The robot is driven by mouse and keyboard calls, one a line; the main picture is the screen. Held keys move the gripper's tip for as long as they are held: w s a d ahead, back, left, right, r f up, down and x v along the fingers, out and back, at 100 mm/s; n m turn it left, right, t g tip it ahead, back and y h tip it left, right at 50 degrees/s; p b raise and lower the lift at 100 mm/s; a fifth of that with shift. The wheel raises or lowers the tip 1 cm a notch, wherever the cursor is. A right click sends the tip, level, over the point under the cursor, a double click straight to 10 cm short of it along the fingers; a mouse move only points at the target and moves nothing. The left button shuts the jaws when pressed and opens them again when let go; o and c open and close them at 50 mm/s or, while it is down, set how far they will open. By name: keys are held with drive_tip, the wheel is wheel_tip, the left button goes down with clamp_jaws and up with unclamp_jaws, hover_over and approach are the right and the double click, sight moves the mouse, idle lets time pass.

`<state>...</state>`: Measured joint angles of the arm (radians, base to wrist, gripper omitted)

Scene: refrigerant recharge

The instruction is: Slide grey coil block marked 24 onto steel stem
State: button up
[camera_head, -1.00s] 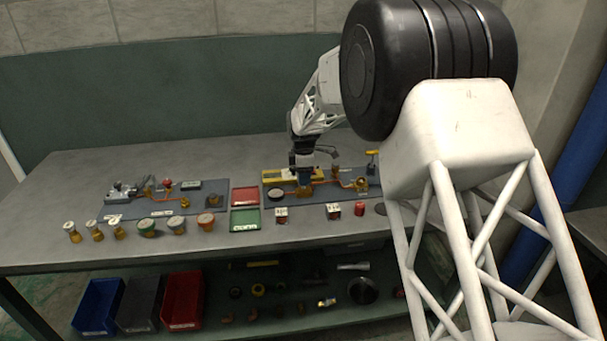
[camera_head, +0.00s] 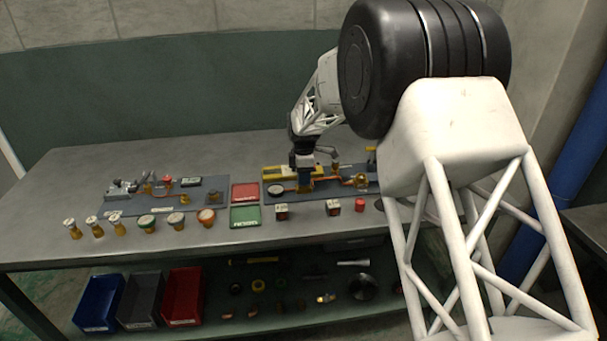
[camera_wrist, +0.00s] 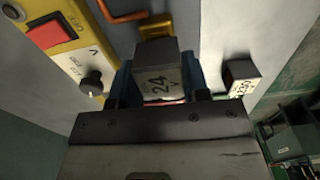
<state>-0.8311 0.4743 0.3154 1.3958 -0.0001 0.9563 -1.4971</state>
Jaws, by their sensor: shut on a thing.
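The grey coil block marked 24 (camera_wrist: 162,82) shows in the wrist view, its printed face toward the camera. My gripper (camera_wrist: 160,90) is shut on it, with a blue-sided finger on each side. In the head view my gripper (camera_head: 305,184) is low over the right-hand board, beside the yellow unit. The block is too small and covered to make out there. A brass-coloured part (camera_wrist: 156,26) lies just beyond the block in the wrist view. I cannot make out the steel stem; the block or gripper may hide it.
A yellow unit (camera_wrist: 68,42) with a red switch and black knob is close on the left. A block marked 230 (camera_wrist: 241,76) is at right. Red (camera_head: 245,193) and green (camera_head: 245,216) trays lie left of the right-hand board (camera_head: 330,195). Small parts line the front edge.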

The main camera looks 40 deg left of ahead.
drive_tip(key=shift+f, duration=0.35)
drive_tip(key=o, duration=1.3)
drive_tip(key=shift+r, duration=3.45)
drive_tip(key=shift+d, duration=0.1)
